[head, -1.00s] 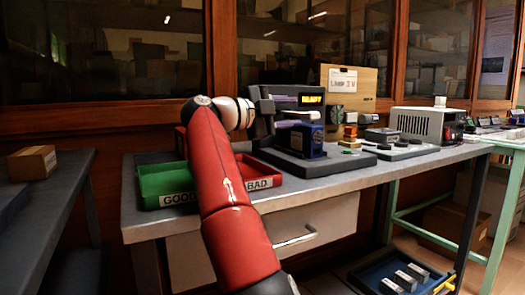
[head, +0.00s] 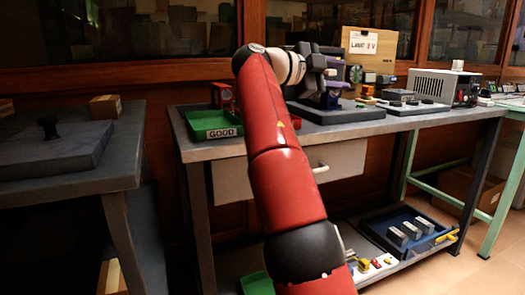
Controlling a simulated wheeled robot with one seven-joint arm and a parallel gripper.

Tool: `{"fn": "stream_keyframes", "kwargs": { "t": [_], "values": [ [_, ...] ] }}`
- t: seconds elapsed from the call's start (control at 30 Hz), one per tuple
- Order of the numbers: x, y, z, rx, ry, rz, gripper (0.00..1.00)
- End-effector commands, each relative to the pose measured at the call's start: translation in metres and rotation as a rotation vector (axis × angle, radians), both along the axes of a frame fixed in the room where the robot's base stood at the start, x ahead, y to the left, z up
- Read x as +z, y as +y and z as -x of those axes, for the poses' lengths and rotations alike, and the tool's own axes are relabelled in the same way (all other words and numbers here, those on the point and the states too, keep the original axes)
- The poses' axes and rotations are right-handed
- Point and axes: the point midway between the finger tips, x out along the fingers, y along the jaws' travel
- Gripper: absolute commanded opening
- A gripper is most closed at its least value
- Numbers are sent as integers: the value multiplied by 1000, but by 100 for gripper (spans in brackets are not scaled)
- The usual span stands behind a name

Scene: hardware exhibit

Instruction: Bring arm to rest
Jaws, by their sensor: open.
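My red arm reaches up from the bottom middle of the head view, over the front of the grey workbench (head: 200,150). My gripper (head: 328,62) is at the end of a white wrist, above the bench and in front of the test fixture (head: 335,114). Its jaws are open; the fingers are small and dark against the fixture, so whether they touch anything is hard to see. A green tray labelled GOOD (head: 215,127) sits at the bench's left end. A red tray (head: 222,96) shows only partly beside my arm; the rest is hidden.
A power supply (head: 443,87) stands further right on the bench. A dark side table (head: 60,150) with a small box (head: 105,107) is at the left. Below, a blue tray (head: 375,225) holds several grey blocks. Glass cabinets line the back.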

Motion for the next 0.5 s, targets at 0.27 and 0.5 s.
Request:
{"fn": "stream_keyframes", "kwargs": {
  "t": [0.27, 0.5],
  "values": [
    [-10, -59, 9, 67, 255, -82, 41],
    [-39, -110, 39, 255, 581, -180, 41]
  ]
}}
